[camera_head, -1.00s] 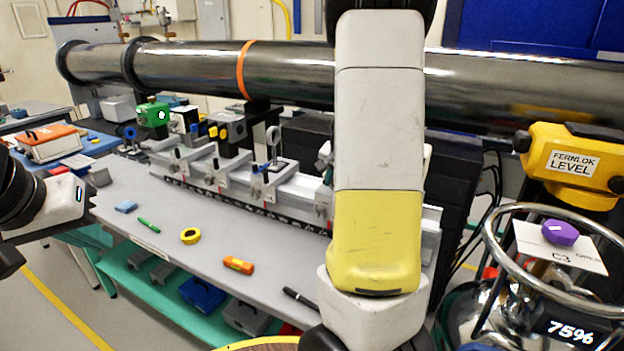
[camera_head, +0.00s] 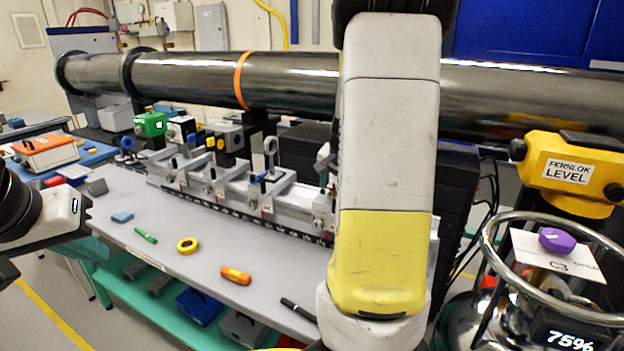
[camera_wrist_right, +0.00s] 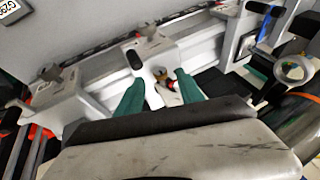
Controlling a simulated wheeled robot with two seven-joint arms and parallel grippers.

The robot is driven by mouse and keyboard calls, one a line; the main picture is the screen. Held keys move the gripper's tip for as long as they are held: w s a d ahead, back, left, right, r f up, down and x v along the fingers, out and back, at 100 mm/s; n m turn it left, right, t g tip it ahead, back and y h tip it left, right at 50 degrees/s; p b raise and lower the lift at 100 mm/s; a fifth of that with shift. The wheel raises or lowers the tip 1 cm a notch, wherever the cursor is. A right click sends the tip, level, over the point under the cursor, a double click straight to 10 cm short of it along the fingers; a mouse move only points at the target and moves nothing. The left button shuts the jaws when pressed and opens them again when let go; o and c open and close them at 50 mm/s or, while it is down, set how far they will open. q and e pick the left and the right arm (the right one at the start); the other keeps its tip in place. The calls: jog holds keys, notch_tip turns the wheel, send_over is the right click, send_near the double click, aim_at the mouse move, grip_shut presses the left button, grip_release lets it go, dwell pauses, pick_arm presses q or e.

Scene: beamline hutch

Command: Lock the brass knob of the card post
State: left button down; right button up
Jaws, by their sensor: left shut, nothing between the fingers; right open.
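In the right wrist view a small knob with brass and red parts (camera_wrist_right: 162,76) sits on a white carriage (camera_wrist_right: 158,50) of the rail. My right gripper (camera_wrist_right: 160,80) is open, with its two green fingers on either side of this knob. I cannot tell whether they touch it. A darker knob (camera_wrist_right: 150,32) stands just beyond on the same carriage.
A large pipe (camera_head: 200,82) runs behind. A yellow level (camera_head: 565,170) stands right.

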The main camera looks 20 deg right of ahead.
jog(key=shift+v, duration=2.3)
